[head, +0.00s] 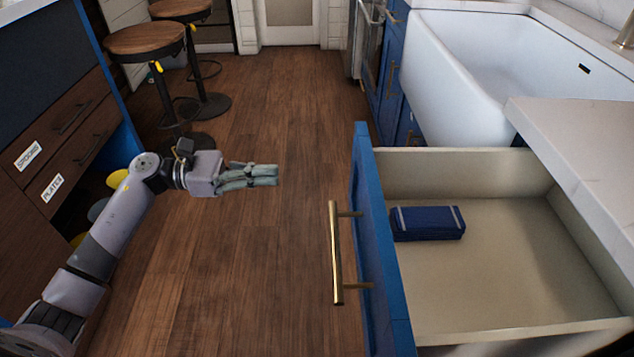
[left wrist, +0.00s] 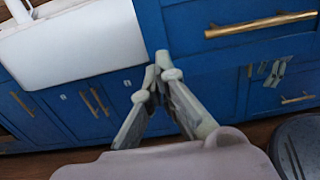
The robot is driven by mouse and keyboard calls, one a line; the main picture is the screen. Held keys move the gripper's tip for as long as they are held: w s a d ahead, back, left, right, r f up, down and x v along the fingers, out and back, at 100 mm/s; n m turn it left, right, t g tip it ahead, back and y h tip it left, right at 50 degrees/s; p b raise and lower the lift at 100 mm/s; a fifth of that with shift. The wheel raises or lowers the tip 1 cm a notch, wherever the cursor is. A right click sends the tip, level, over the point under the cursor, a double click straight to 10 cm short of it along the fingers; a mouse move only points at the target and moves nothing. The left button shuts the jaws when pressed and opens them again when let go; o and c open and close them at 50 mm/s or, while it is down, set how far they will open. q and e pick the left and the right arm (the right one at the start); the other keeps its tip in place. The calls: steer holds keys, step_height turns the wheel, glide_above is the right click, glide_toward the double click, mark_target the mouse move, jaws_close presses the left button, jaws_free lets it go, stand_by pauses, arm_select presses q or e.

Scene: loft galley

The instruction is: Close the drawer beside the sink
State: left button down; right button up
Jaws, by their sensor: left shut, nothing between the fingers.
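The drawer (head: 488,232) beside the sink (head: 480,62) is pulled far out in the head view. Its blue front (head: 377,235) bears a vertical brass handle (head: 336,252) facing left. A dark blue folded or boxed item (head: 428,223) lies in it. My left gripper (head: 277,175) is shut and empty, left of the drawer front and clearly apart from it. In the left wrist view its fingertips (left wrist: 160,68) meet before blue fronts, with a horizontal brass handle (left wrist: 262,24) above right. Grey-green finger-like parts (left wrist: 273,72), possibly my right gripper, show under that front; their opening is unclear.
Wooden-topped stools (head: 145,40) stand at the back left. A dark wood drawer unit (head: 60,145) with labels lines the left. The pale worktop (head: 585,165) overhangs the drawer's right side. Open wooden floor (head: 255,110) lies between the two sides.

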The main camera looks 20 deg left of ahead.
mark_target(353, 171)
arm_select(q)
steer(key=p+x, duration=0.1)
steer(key=x, duration=1.2)
steer(key=shift+w+d, duration=0.15)
steer(key=shift+d, duration=0.15)
arm_select(e)
steer(key=x, duration=0.4)
steer(key=shift+s, duration=0.2)
arm_select(q)
steer(key=shift+d, duration=0.1)
arm_select(e)
steer(key=shift+f, duration=0.15)
